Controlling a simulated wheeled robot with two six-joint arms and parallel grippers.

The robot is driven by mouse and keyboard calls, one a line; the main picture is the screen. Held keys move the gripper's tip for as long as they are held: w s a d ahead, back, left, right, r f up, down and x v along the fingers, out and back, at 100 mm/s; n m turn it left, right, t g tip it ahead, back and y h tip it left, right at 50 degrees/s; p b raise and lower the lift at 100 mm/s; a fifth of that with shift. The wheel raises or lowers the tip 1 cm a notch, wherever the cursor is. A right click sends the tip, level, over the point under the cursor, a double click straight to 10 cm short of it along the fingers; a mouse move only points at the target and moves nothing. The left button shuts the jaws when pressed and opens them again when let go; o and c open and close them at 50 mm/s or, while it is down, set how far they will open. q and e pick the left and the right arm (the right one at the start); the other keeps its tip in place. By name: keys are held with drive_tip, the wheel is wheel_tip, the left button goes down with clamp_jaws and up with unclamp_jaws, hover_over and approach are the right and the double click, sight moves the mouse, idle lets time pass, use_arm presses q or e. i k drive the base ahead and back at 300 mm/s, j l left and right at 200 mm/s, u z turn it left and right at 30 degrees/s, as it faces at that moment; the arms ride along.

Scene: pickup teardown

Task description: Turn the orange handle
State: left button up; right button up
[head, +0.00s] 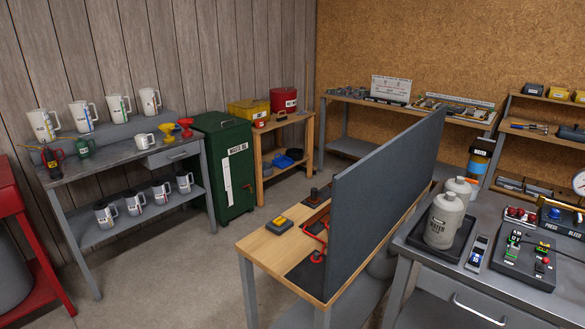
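A red-orange bent bar (311,241) lies on the wooden-topped bench (262,243) in the middle, close against a dark upright panel. It looks like a handle, but it is small and partly hidden by the panel, so I cannot tell how it is mounted. A round red piece (317,257) sits just in front of it. Neither of my grippers shows in the head view.
The tall dark panel (385,190) stands along the bench's right side. A yellow-and-grey block (279,226) lies on the bench. Right is a grey bench with grey bottles (444,221) and a control box (525,262). A green cabinet (226,165) stands behind. Floor is clear at left centre.

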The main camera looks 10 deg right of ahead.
sight(473, 182)
drive_tip(key=z, duration=1.45)
drive_tip(key=i+l, duration=0.85)
drive_tip(key=l+z, duration=0.05)
